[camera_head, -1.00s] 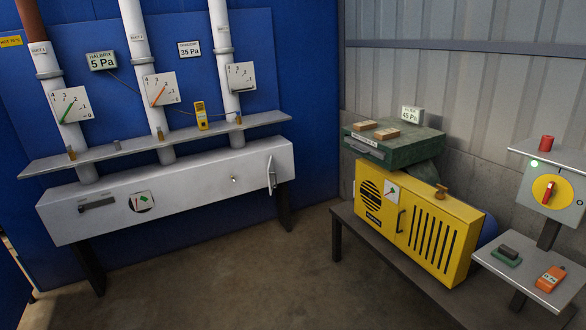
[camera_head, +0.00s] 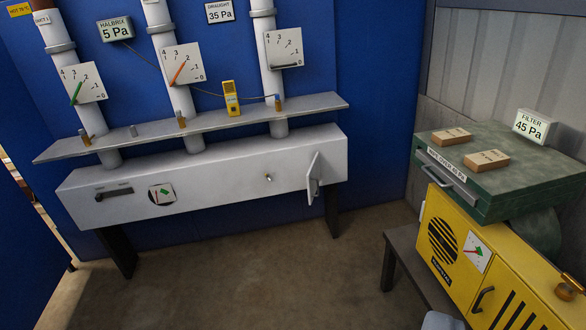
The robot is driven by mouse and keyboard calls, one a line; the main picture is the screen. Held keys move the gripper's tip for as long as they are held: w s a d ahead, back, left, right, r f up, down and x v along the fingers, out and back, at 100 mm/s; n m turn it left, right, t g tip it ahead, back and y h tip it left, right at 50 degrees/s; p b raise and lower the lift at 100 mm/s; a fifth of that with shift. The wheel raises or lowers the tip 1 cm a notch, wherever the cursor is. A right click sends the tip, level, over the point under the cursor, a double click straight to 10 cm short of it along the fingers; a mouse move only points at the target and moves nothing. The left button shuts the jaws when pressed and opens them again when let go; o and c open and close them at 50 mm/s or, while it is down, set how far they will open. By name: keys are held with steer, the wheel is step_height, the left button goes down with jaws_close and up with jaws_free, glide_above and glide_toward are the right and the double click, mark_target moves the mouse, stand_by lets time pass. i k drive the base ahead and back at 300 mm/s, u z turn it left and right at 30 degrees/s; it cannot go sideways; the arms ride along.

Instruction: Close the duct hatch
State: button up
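The duct (camera_head: 225,178) is a long pale grey box on dark legs along the blue wall. Its hatch (camera_head: 314,178) is a small white door near the right end of the front face. The hatch stands open, swung out from the face and seen nearly edge-on, with a handle on it. A small metal knob (camera_head: 268,177) sits on the duct face left of the hatch. The opening itself cannot be made out clearly. My gripper's fingers do not show in this view.
A yellow filter unit (camera_head: 453,282) with a green box (camera_head: 505,165) on top stands at the right on a dark bench (camera_head: 401,262). A pale rounded shape (camera_head: 440,321), unclear, cuts into the bottom edge. The floor (camera_head: 270,275) before the duct is clear.

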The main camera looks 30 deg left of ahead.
mark_target(313, 175)
steer(key=u, duration=0.3)
steer(key=i, duration=1.2)
steer(key=u, duration=0.8)
steer(key=i, duration=1.15)
steer(key=z, duration=0.5)
